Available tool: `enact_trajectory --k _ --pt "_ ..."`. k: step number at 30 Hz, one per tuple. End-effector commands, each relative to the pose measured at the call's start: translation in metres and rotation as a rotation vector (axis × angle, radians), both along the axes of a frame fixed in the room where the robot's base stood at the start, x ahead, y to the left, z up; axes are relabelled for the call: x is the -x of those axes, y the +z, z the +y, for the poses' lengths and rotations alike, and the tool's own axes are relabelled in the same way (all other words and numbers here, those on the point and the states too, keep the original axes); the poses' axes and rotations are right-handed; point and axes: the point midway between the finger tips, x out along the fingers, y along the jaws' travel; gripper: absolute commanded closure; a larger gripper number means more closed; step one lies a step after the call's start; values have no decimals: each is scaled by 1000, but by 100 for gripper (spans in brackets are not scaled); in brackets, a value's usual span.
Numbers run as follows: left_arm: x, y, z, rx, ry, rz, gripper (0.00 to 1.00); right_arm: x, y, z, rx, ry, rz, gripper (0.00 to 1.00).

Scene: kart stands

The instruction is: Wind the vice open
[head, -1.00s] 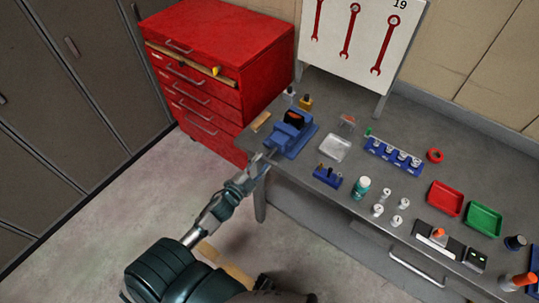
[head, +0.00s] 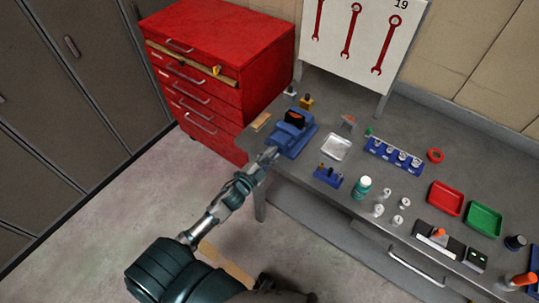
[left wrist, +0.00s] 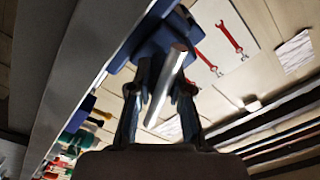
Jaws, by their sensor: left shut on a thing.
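The blue vice (head: 297,139) stands at the table's front left edge, with a dark and orange part between its jaws. In the left wrist view the blue vice body (left wrist: 150,42) fills the upper middle, with a pale metal handle bar (left wrist: 167,83) in front of it. My left gripper (head: 269,155) is at the vice's front end. In the left wrist view its fingers (left wrist: 160,92) stand on both sides of the bar and are shut on it. The exact finger contact is partly hidden by the bar. My right gripper is not seen.
A red drawer cabinet (head: 215,52) stands left of the table. Right of the vice are a metal tray (head: 336,147), a small blue holder (head: 328,176), a teal bottle (head: 362,187), a blue rack (head: 392,156), and red (head: 445,198) and green (head: 483,219) trays.

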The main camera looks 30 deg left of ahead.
Motion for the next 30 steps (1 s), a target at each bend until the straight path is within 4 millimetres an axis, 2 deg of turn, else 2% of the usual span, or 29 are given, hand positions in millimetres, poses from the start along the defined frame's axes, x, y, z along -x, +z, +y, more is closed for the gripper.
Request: enact_trajectory --k 7,24,30 --pt "0 -5 4 -5 13 13 100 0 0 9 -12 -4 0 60" --pt "1 -7 3 -3 10 16 100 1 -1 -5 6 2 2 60" --pt "1 -7 3 -3 10 17 100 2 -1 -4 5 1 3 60"
